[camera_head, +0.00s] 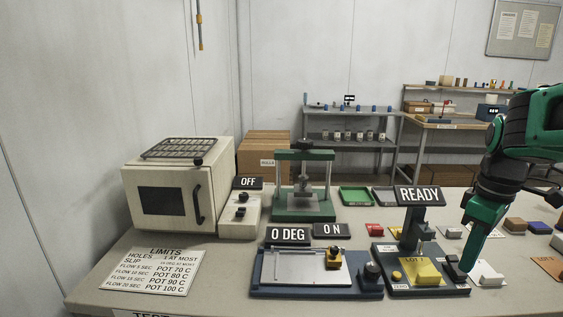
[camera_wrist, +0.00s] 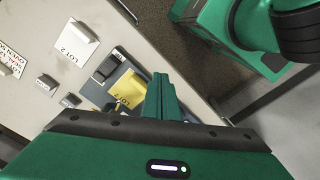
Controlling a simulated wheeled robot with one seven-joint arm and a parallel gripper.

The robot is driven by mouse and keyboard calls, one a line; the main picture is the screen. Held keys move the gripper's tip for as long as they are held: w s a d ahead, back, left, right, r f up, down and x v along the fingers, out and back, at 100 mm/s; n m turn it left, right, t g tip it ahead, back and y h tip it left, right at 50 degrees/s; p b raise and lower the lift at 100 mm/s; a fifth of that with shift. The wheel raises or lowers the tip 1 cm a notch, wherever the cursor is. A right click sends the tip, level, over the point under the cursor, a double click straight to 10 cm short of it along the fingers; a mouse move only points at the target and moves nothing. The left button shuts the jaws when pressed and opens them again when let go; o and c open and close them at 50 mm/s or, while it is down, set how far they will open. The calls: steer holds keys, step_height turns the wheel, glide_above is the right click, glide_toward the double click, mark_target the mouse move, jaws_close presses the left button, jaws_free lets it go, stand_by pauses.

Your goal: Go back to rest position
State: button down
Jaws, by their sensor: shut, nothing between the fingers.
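My gripper (camera_head: 467,266) points down at the right of the bench in the head view, close beside the right end of the dark READY device (camera_head: 398,284). Its green fingers also show in the wrist view (camera_wrist: 161,92), closed together with nothing held. A yellow piece marked LOT (camera_head: 424,272) lies on the device, left of the fingertips. It also shows in the wrist view (camera_wrist: 128,89), next to the fingers. I cannot tell whether the fingertips touch the device.
A white block on a card (camera_head: 487,273) is just right of my gripper. Left are the 0 DEG slide rig (camera_head: 300,272), green press (camera_head: 304,205) and oven (camera_head: 172,190). Air above the bench looks clear.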

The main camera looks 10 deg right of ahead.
steer(key=s+a+f+m, duration=0.5)
steer(key=s+a+m, duration=0.1)
steer(key=m, duration=0.3)
steer(key=shift+a+m, duration=0.35)
steer(key=shift+m, duration=0.05)
steer(key=c, duration=2.5)
jaws_free()
steer(key=shift+s+a+f+m, duration=0.15)
steer(key=shift+s+f+m, duration=0.15)
steer(key=o, duration=1)
steer(key=shift+s+a+f+m, duration=0.1)
steer(key=shift+s+m, duration=0.05)
steer(key=shift+m, duration=0.15)
steer(key=shift+c, duration=1.3)
